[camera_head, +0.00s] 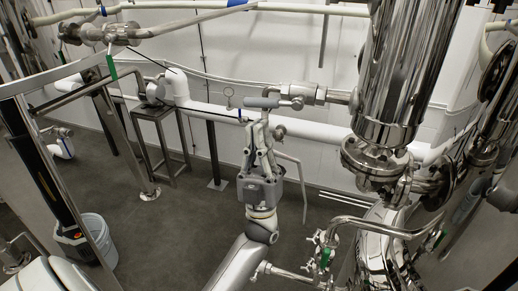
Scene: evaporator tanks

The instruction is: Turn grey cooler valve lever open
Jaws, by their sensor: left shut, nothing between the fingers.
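The grey valve lever (262,102) is a short bar near the top centre of the head view. It extends to the left from a steel valve (304,92) on a pipe joined to the tall polished cooler column. My left gripper (261,121) reaches up from below with its fingers shut and nothing held. Its fingertips appear right under or against the lever; I cannot tell whether they touch it. My right gripper is not in view.
A polished steel column (395,70) with flanges stands to the right of the valve. A white horizontal pipe (325,133) runs behind the gripper. Steel stands and a grey bucket (93,235) are at the left.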

